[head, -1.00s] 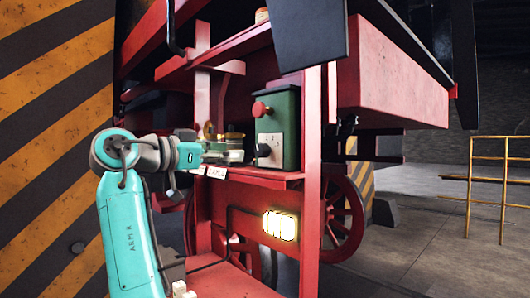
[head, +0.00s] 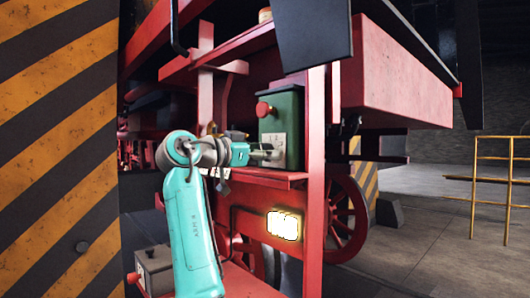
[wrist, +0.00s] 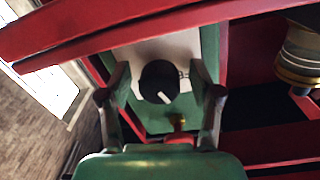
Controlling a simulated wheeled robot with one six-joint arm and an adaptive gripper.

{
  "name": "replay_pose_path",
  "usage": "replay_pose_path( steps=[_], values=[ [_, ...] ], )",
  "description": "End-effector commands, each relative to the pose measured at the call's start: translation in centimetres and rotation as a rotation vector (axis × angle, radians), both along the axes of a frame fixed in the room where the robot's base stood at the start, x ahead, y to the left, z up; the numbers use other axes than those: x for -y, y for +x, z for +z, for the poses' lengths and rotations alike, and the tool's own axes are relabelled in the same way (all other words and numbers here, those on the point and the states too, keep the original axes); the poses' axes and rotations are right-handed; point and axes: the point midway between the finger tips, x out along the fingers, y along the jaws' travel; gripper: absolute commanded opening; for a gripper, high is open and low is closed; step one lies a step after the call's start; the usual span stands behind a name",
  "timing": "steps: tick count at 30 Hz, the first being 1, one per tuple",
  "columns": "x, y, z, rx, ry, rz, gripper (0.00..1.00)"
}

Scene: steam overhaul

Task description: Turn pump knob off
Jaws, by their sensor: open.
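The pump knob (wrist: 159,82) is a round black dial with a white pointer mark, set on a pale plate on a green control box (head: 291,115). In the wrist view the pointer slants down to the right. My gripper (wrist: 160,85) is open, with one finger on each side of the knob and gaps visible between. I cannot tell how deep the fingertips reach. In the head view my gripper (head: 268,153) is at the box's front plate and the knob is hidden behind it.
A red button (head: 264,109) sticks out of the box above my gripper; it also shows in the wrist view (wrist: 178,123). A red shelf (head: 270,178) runs below the box. A brass fitting (wrist: 300,55) is at the right of the wrist view. A lit lamp (head: 284,225) is below.

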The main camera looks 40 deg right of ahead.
Motion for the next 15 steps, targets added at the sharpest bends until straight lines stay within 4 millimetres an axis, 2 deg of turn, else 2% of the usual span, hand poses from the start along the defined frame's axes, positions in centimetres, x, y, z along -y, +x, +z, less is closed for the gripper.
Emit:
replay_pose_path(
  steps=[3, 10, 11, 15],
  values=[
    [-0.01, 0.0, 0.01, 0.0, 0.0, 0.0, 0.64],
    [-0.02, -0.01, 0.01, 0.0, 0.0, 0.0, 0.06],
    [-0.02, -0.01, 0.01, 0.0, 0.0, 0.0, 0.03],
    [-0.01, -0.01, 0.0, -0.002, 0.0, 0.0, 0.03]
  ],
)
